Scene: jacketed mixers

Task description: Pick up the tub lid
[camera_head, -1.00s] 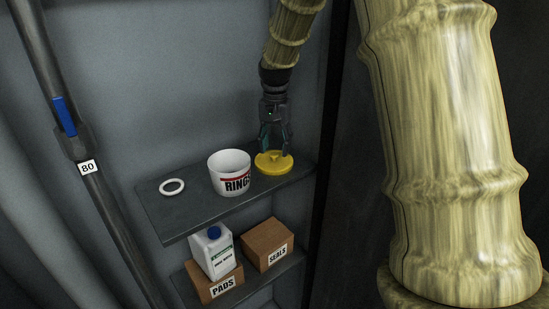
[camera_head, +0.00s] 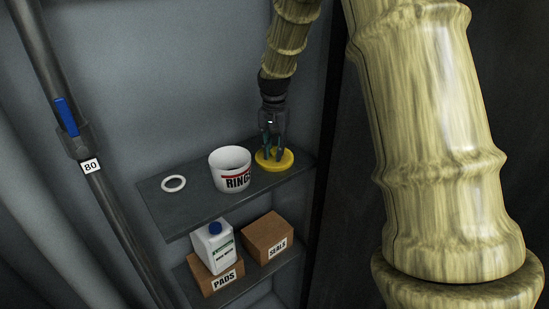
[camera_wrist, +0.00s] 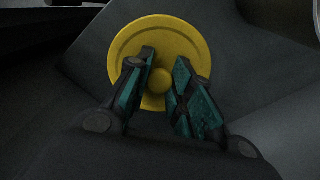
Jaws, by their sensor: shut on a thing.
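The tub lid (camera_head: 283,165) is a round yellow disc with a knob at its middle. In the head view it is at the right part of the upper shelf, beside the white tub; I cannot tell whether it touches the shelf. My gripper (camera_head: 272,154) points down over it and is shut on the knob. In the wrist view the lid (camera_wrist: 190,40) lies beyond my gripper (camera_wrist: 161,80), with the round knob between the two fingers. The tub (camera_head: 231,172), marked "RINGS", stands upright and open-topped just left of the lid.
A white ring (camera_head: 173,184) lies at the left of the upper shelf (camera_head: 200,212). Below, a white jug (camera_head: 214,249) with a blue cap and cardboard boxes marked "PADS" (camera_head: 221,283) and "SEALS" (camera_head: 268,237) stand on a lower shelf. A pipe with a blue handle (camera_head: 66,117) runs at the left.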

